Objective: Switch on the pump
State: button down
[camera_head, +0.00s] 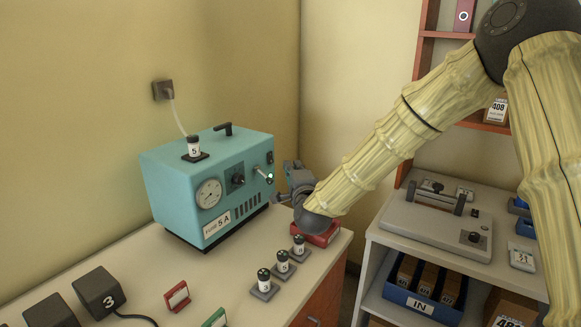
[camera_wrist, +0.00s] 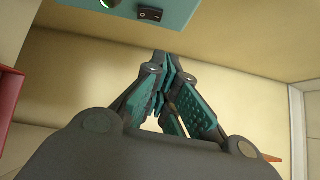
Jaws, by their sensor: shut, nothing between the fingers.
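I cannot tell which way the rocker is pressed. My gripper (camera_head: 288,172) is beside the right end of the pump's front. In the wrist view my gripper (camera_wrist: 164,58) is shut and empty, its tips below and right of the rocker.
A vial labelled 5 (camera_head: 194,146) stands on the pump. Several capped vials (camera_head: 282,264) stand on the bench in front. A red box (camera_head: 322,235) lies beneath my wrist. A wall socket (camera_head: 163,90) with a cable is behind. A shelf unit (camera_head: 370,255) stands at right.

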jog(key=shift+s+d+r, duration=0.1)
jog(key=shift+s+d, duration=0.1)
jog(key=shift+s, duration=1.25)
